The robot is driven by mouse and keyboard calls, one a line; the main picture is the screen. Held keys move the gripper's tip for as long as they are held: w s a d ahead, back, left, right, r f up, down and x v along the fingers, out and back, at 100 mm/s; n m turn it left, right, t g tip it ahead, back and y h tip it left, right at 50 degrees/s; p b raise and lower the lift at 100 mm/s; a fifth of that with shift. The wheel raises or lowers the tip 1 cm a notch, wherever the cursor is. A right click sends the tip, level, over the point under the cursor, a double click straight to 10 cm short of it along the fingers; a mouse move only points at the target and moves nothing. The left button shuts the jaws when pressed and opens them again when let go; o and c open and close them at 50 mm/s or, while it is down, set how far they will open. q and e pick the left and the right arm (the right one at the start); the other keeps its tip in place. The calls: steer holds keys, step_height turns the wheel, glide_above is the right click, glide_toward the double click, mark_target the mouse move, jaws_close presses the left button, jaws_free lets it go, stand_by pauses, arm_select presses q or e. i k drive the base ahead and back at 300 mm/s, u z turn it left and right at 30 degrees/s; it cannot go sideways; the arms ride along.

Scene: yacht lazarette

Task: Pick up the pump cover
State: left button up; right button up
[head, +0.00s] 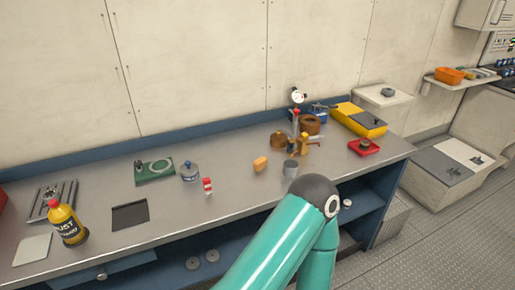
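I cannot tell for certain which thing is the pump cover. A bronze-brown pump-like assembly (304,146) stands at the right part of the workbench, with a round brown piece (278,140) at its left. A small dark part lies in a red tray (365,149) further right. A pale ring (161,166) lies on a green mat (146,176) at the left. One of my teal arms rises from the bottom edge and bends in front of the bench; its gripper is out of frame. Neither gripper shows.
The steel workbench (232,200) also bears a yellow bottle (66,225), a clear jar (190,172), a red-and-white item (208,187), an orange block (260,163), a grey cup (290,168) and a yellow-grey case (360,119). A dial gauge (298,97) stands up behind. Bare bench shows mid-left.

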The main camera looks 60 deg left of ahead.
mark_target(278, 139)
steer(key=u, duration=0.05)
steer(key=k, duration=1.1)
steer(key=u, duration=0.75)
steer(key=i, duration=0.9)
steer(key=z, duration=0.05)
